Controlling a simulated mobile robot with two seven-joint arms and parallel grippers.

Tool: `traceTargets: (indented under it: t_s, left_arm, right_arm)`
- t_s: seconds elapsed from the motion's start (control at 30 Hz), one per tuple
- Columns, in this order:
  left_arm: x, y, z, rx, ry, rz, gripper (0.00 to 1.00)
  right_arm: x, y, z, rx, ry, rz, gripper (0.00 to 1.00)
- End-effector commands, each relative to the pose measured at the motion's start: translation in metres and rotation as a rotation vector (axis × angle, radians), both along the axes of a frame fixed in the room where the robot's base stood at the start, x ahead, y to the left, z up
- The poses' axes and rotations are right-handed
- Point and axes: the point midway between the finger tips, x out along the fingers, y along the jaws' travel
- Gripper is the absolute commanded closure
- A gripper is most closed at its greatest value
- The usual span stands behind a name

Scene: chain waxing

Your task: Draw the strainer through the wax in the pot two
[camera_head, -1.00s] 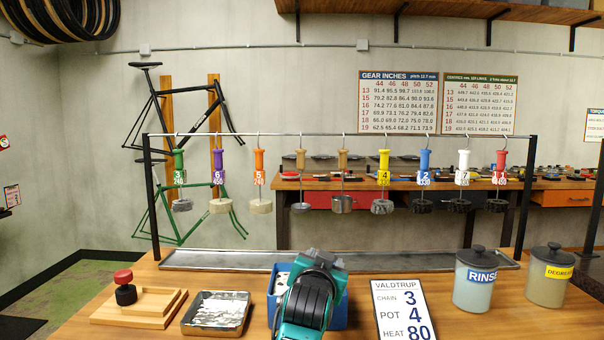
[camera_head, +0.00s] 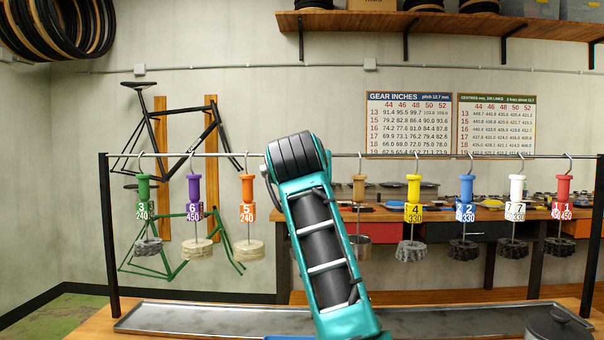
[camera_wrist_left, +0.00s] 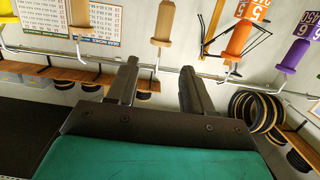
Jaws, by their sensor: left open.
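In the head view my left arm reaches up to the hanging rail and hides its own gripper and whatever hangs behind it. In the left wrist view my left gripper (camera_wrist_left: 158,68) is open and empty. A plain wooden-handled tool (camera_wrist_left: 163,22), probably the strainer, hangs beyond the gap between its fingers; its lower end is cut off. A second wooden handle (camera_wrist_left: 80,15) is left of it. In the head view one wooden-handled tool (camera_head: 359,190) with a metal cup hangs right of my arm. Pot two and its wax are not in view. My right gripper is not in view.
Numbered tools hang along the rail (camera_head: 225,155), including orange 5 (camera_head: 247,190), purple 6 (camera_head: 194,190) and yellow 4 (camera_head: 413,190). A long metal tray (camera_head: 200,317) lies below. A dark jar lid (camera_head: 557,325) shows at lower right.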

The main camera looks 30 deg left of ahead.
Motion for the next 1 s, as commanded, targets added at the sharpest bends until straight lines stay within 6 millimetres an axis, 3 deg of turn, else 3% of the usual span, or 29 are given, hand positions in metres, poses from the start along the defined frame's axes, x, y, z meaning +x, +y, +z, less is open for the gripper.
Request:
traceTargets:
  t_s: [0.73,1.0]
  left_arm:
    - [0.081,0.051,-0.012,0.001,0.001,0.001,0.49]
    - [0.082,0.050,-0.041,0.000,0.000,0.000,0.49]
  right_arm:
    - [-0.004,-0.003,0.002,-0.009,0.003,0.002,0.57]
    - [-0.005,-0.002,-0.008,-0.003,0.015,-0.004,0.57]
